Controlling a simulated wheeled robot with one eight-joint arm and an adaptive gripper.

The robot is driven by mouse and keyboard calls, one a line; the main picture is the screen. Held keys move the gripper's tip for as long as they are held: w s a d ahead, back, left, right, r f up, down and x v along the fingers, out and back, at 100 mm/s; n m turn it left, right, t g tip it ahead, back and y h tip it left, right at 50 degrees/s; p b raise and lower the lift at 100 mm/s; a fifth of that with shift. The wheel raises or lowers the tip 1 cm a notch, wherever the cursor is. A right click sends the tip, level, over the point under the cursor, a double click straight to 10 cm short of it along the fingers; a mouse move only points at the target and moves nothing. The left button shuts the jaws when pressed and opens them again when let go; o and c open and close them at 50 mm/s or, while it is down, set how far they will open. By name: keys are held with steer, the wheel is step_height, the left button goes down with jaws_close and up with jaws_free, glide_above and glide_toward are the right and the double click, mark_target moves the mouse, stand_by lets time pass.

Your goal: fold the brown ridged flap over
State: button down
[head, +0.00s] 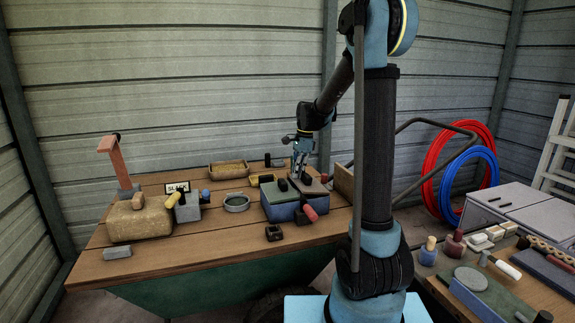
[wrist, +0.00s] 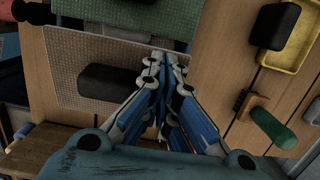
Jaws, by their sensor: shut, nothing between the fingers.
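The brown ridged flap (wrist: 75,60) lies open beside the green textured panel (wrist: 130,14) in the wrist view, with a dark block-like grip (wrist: 110,83) on it. In the head view the brown flap (head: 317,188) is on the right part of the blue box, next to the green top (head: 283,193). My gripper (wrist: 168,58) is shut and empty, its fingertips at the flap's right edge in the wrist view. I cannot tell whether they touch it. In the head view my gripper (head: 297,179) is low over the box and hides part of the flap.
The blue box (head: 283,213) stands on the wooden table (head: 170,251). A yellow tray (wrist: 292,40) with a black block (wrist: 273,27) and a green-handled brush (wrist: 267,124) lie near my gripper. A round metal dish (head: 236,203) and a tan block (head: 140,220) stand to the left.

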steer(key=shift+f, duration=0.15)
steer(key=shift+a+f, duration=0.15)
steer(key=shift+f, duration=0.25)
steer(key=shift+w+d+r, duration=0.1)
steer(key=shift+d+r, duration=0.15)
steer(key=shift+r, duration=0.35)
steer(key=shift+d+r, duration=0.2)
steer(key=shift+r, duration=0.4)
steer(key=shift+r, duration=3)
